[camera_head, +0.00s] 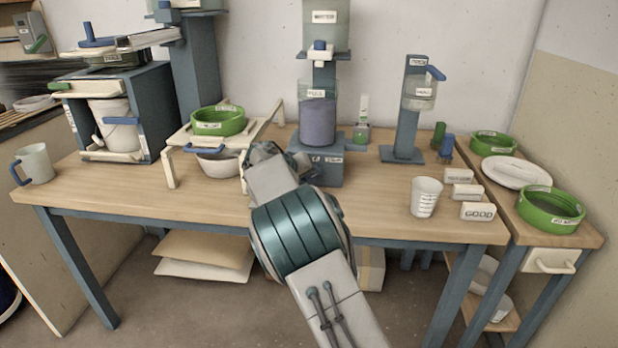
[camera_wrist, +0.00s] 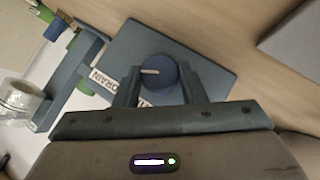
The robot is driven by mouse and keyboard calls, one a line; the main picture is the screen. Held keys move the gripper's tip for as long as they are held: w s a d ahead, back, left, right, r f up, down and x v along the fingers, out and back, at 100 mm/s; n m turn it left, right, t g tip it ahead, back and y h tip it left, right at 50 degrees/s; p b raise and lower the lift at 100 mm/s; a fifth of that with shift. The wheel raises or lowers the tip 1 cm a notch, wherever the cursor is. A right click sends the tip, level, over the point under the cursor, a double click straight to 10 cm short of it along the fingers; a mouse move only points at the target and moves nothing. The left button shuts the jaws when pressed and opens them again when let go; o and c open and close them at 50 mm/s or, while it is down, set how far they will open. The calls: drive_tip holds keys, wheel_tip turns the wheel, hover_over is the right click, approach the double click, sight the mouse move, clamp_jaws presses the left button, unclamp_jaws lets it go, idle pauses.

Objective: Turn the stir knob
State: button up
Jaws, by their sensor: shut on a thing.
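A round dark blue knob (camera_wrist: 158,66) with a white pointer line shows in the wrist view, on a blue-grey face. My gripper (camera_wrist: 159,82) has one finger on each side of it and is shut on it. A label reading DRAIN (camera_wrist: 103,78) lies left of the knob; another label just below is mostly hidden by a finger, so its word cannot be read. In the head view my gripper (camera_head: 309,168) is at the front of the blue-grey base of the stirring stand (camera_head: 328,172), which carries a vessel of purple-blue liquid (camera_head: 317,122). My wrist hides the knob there.
A small bench with a green sieve (camera_head: 219,122) and a bowl (camera_head: 218,165) stands just left of my gripper. A white cup (camera_head: 425,197) and several word blocks (camera_head: 477,211) are at the right. The table front between mug (camera_head: 36,163) and bench is clear.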

drive_tip(key=shift+a+n+h, duration=0.2)
drive_tip(key=shift+n+h, duration=0.3)
drive_tip(key=shift+h, duration=0.4)
drive_tip(key=o, duration=1)
drive_tip(key=shift+f, duration=0.1)
drive_tip(key=v, duration=1.3)
drive_tip(key=shift+s+a+p, duration=0.25)
drive_tip(key=shift+s+p, duration=0.1)
drive_tip(key=shift+p, duration=0.05)
